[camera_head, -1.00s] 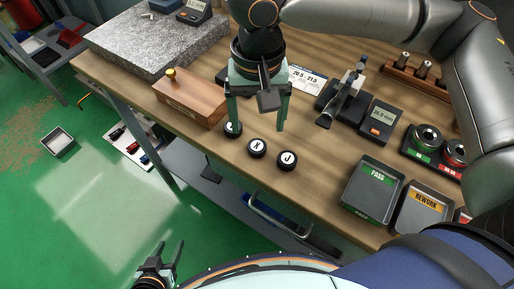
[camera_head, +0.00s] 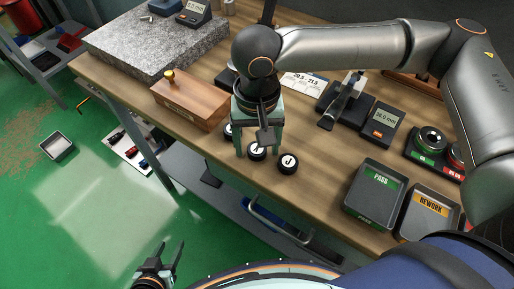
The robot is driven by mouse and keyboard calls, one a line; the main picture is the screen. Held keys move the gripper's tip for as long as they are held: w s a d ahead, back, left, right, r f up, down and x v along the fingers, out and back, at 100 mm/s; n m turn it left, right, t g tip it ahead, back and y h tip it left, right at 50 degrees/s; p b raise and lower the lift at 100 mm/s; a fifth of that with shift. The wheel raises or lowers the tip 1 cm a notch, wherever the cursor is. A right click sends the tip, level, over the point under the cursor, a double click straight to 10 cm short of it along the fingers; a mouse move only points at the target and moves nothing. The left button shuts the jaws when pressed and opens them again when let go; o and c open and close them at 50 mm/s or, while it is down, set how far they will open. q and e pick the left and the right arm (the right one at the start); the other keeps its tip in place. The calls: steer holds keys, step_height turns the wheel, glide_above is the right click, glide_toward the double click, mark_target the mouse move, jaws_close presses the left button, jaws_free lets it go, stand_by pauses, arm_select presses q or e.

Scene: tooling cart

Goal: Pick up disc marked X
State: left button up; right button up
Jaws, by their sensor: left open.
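The black disc marked X (camera_head: 256,153) lies on the wooden table near its front edge, its white face partly covered by my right gripper. The disc marked J (camera_head: 288,163) lies close on its right. A third disc (camera_head: 229,130) lies to the upper left, partly hidden by the gripper, its letter not readable. My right gripper (camera_head: 258,152) points down over the X disc, with its fingers apart on either side of it and small gaps showing. My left gripper (camera_head: 172,258) is open and empty, low over the floor, away from the table.
A wooden box with a brass knob (camera_head: 190,103) stands left of the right gripper. The PASS tray (camera_head: 374,212) and REWORK tray (camera_head: 428,216) sit on the right. A gauge (camera_head: 378,125) and stand are behind. Bare table lies between discs and trays.

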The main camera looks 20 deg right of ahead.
jaws_close()
stand_by(0.4)
steer(key=shift+r, duration=0.1)
